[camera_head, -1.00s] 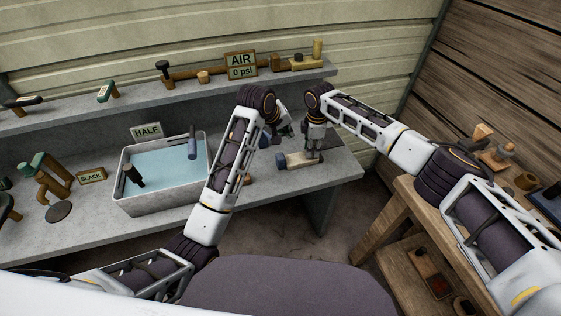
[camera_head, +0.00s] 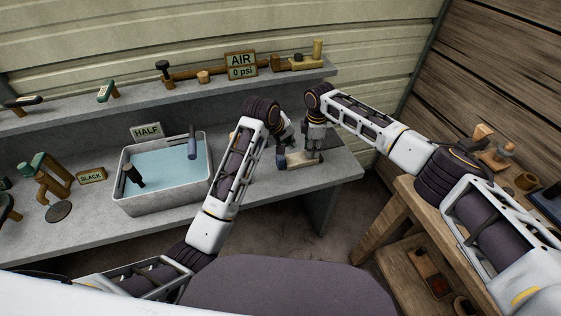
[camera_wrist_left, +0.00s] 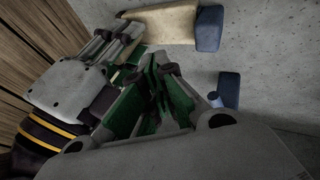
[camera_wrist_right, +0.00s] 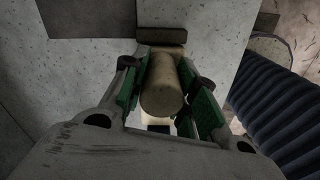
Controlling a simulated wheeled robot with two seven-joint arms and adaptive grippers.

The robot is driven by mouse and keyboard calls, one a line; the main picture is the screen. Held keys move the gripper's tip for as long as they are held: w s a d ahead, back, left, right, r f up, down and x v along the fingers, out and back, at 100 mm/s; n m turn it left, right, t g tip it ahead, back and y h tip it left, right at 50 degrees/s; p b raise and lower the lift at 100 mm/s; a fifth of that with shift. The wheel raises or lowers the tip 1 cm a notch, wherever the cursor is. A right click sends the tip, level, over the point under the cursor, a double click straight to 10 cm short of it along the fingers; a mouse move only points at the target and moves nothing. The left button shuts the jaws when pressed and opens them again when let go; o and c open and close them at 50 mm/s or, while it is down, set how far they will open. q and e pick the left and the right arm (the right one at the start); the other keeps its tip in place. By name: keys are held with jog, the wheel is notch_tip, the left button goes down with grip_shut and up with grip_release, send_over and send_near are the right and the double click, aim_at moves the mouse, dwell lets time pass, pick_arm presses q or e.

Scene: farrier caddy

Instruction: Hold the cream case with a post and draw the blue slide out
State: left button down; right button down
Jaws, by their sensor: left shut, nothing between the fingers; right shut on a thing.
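The cream case (camera_head: 303,161) lies on the grey bench's lower shelf. Its blue slide end (camera_head: 281,161) shows at its left; in the left wrist view the case (camera_wrist_left: 165,24) and blue end (camera_wrist_left: 208,28) appear at the top. My right gripper (camera_head: 315,145) is shut on the cream post (camera_wrist_right: 162,90), which stands up between its green-lined fingers. My left gripper (camera_wrist_left: 170,75) is shut and empty, beside the case near its blue end and apart from it in the left wrist view. The left forearm partly crowds this area in the head view (camera_head: 288,138).
A second blue piece (camera_wrist_left: 228,88) with a small knob lies on the grey surface near my left fingers. A water tub (camera_head: 160,205) stands left of my left forearm. The upper shelf (camera_head: 130,98) holds tools and signs. A wooden bench (camera_head: 400,215) stands at right.

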aim_at(279, 156)
pick_arm(q)
jog(key=shift+f, duration=3.85)
jog(key=shift+s+a, duration=0.35)
jog(key=shift+a, duration=0.55)
pick_arm(e)
jog(key=shift+d, duration=0.1)
pick_arm(q)
jog(key=shift+s+a, duration=0.25)
jog(key=shift+a, duration=0.4)
jog(key=shift+s+a, duration=0.15)
jog(key=shift+a, duration=0.2)
jog(key=shift+d+r, duration=0.15)
jog(key=shift+r, duration=0.2)
jog(key=shift+r, duration=1.45)
